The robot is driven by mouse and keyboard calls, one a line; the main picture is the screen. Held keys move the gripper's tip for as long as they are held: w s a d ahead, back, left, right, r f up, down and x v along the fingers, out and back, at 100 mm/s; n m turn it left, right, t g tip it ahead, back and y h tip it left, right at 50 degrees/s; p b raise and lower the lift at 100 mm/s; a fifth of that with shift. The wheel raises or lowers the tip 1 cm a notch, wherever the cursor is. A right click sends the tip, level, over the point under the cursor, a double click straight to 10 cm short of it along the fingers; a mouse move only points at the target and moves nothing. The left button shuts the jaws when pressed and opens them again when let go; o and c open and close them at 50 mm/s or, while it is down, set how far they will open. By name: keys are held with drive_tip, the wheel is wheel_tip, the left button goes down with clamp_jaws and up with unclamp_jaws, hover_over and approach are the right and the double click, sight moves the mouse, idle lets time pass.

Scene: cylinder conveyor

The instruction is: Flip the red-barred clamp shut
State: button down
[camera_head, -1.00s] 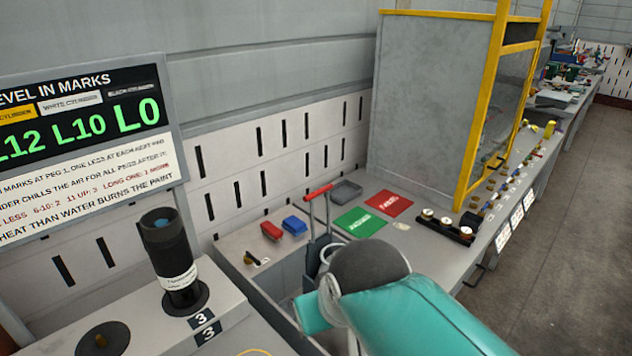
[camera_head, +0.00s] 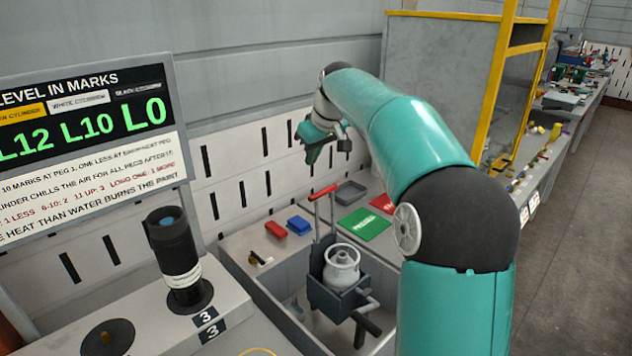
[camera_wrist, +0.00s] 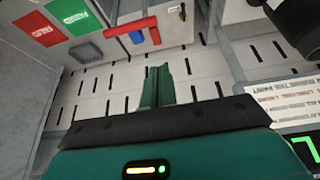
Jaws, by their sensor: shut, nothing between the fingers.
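The clamp's red bar (camera_head: 322,191) sits on two upright dark posts at the back of a dark grey carrier (camera_head: 325,296). The bar stands raised, above and behind a pale metal canister (camera_head: 341,265) seated in the carrier. In the wrist view the red bar (camera_wrist: 119,27) shows near the top. My gripper (camera_head: 312,156) is above the red bar and apart from it, in front of the slotted wall. In the wrist view its green fingers (camera_wrist: 157,86) are together and hold nothing.
A red block (camera_head: 275,229) and a blue block (camera_head: 299,225) lie left of the clamp. Green (camera_head: 363,223) and red mats and a grey tray (camera_head: 350,191) lie behind and right. A black cylinder (camera_head: 175,255) stands front left. A yellow-framed enclosure (camera_head: 492,110) stands right.

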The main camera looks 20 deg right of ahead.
drive_tip(key=shift+y, duration=0.4)
drive_tip(key=w+d, duration=0.1)
drive_tip(key=d, duration=0.1)
drive_tip(key=w+d+f, duration=0.1)
drive_tip(key=w+d, duration=0.1)
drive_tip(key=shift+w+d+f, duration=0.1)
drive_tip(key=shift+w, duration=0.2)
drive_tip(key=shift+f, duration=0.15)
wheel_tip(320, 180, down, 9)
drive_tip(key=shift+w+f, duration=0.15)
drive_tip(key=shift+w, duration=0.2)
drive_tip(key=shift+s, duration=0.15)
drive_tip(key=shift+s+t, duration=0.25)
drive_tip(key=shift+t, duration=0.15)
